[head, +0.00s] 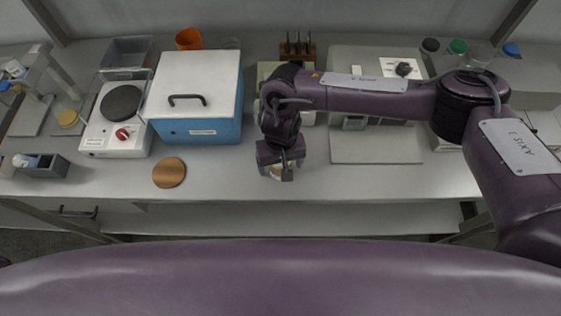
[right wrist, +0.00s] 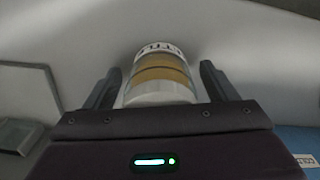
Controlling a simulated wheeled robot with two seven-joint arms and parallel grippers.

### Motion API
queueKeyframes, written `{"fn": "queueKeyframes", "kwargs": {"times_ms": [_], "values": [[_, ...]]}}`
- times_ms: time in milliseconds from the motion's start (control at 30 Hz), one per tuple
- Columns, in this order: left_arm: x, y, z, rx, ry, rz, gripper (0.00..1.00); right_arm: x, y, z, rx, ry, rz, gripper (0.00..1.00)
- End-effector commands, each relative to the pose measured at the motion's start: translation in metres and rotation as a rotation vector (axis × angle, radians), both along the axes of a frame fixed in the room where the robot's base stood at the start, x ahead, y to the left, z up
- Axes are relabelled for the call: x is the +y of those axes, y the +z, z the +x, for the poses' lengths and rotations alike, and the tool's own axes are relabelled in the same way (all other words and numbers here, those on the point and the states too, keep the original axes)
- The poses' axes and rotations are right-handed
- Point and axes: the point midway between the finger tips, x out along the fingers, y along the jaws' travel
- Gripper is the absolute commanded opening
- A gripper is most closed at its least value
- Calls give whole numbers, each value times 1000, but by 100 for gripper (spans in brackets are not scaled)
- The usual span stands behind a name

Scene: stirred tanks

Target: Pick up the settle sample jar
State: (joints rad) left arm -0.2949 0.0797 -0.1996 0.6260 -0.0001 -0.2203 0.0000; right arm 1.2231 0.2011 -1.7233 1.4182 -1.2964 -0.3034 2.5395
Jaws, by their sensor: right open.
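The settle sample jar (right wrist: 160,75) shows in the right wrist view as a clear jar with amber contents, a white band and a dark-lettered label. It lies between the two open fingers of my right gripper (right wrist: 158,85), with a gap visible on each side. Only a small part of the jar (head: 277,170) shows there beneath the gripper, and the rest is hidden. My left gripper is not in view.
A blue box with a white lid (head: 195,130) stands left of the right gripper. A round copper-coloured disc (head: 169,173) lies before it. A hot plate (head: 118,120) stands farther left. A grey board (head: 375,146) lies to the right. The bench front (head: 235,183) is clear.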

Motion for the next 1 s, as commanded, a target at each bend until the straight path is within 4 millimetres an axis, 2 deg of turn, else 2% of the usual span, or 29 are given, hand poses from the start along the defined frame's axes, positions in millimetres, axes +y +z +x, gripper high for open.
{"fn": "queueKeyframes", "kwargs": {"times_ms": [67, 400, 500, 767, 1000], "values": [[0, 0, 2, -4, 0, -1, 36, 0, 0, 0, 0, 0, 0, 79], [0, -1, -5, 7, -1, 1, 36, 0, 0, 0, 0, 0, 0, 36], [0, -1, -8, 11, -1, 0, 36, 0, 1, 0, -1, 0, 1, 26], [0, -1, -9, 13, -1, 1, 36, 0, 2, 0, -1, 0, 1, 26], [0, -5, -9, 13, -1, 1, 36, 1, 24, 1, -1, 1, 3, 26]]}}
